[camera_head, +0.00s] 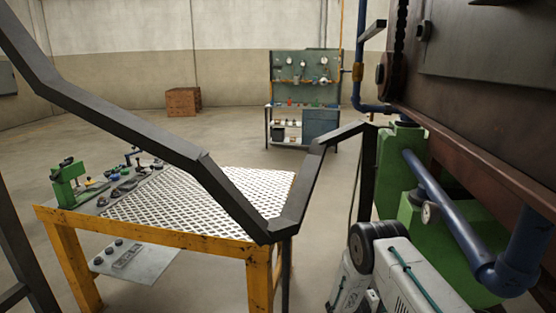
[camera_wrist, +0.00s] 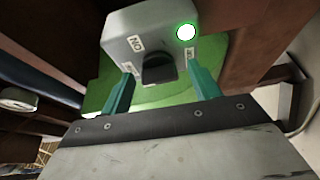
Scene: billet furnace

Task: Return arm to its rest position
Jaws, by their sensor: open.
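My gripper (camera_wrist: 159,70) shows in the wrist view with its two teal fingers apart and nothing between them in its grasp. The fingertips are on either side of a black knob (camera_wrist: 160,72) on a grey switch box (camera_wrist: 138,24). I cannot tell whether they touch the knob. A round lamp (camera_wrist: 186,32) on the box glows green-white. One label reads ON, and another is partly hidden by the right finger. In the head view my arm (camera_head: 395,270) is folded low at the right, and its gripper end is not visible there.
The furnace body (camera_head: 490,100), a green support (camera_head: 395,165) and a blue pipe (camera_head: 440,205) stand close to my arm. A dark handrail (camera_head: 130,125) crosses in front of a yellow-framed table (camera_head: 180,245). A workbench (camera_head: 303,95) and brown crate (camera_head: 183,101) stand farther back.

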